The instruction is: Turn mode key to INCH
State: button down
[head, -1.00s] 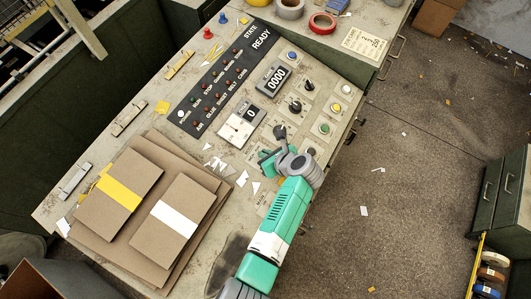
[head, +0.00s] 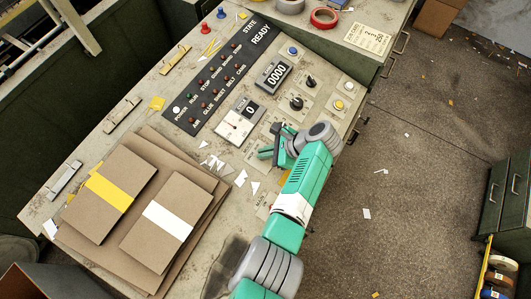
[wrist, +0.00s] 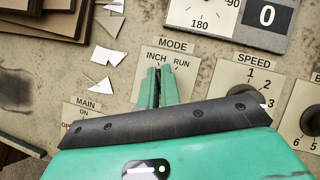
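The mode plate (wrist: 165,55), marked MODE with INCH at left and RUN at right, lies ahead of my gripper in the wrist view. My gripper's green fingers (wrist: 159,92) reach over its lower middle, close together with a narrow gap. The mode key itself is hidden behind the fingers, so I cannot tell whether they hold it or which way it points. In the head view my gripper (head: 270,153) is low over the console's lower right part, left of my wrist.
A speed knob (wrist: 243,102) is close on the right, and a MAIN plate (wrist: 85,112) is at lower left. A dial gauge (head: 233,127) is above the gripper in the head view. White paper scraps (head: 212,162) and cardboard stacks (head: 110,195) lie to the left.

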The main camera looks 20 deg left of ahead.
jog(key=shift+n+g+b, duration=0.3)
jog(key=shift+n+b, duration=0.05)
jog(key=shift+n, duration=0.35)
jog(key=c, duration=1.6)
grip_release()
jog(key=p+v, duration=0.1)
jog(key=v, duration=0.7)
jog(key=shift+a, duration=0.1)
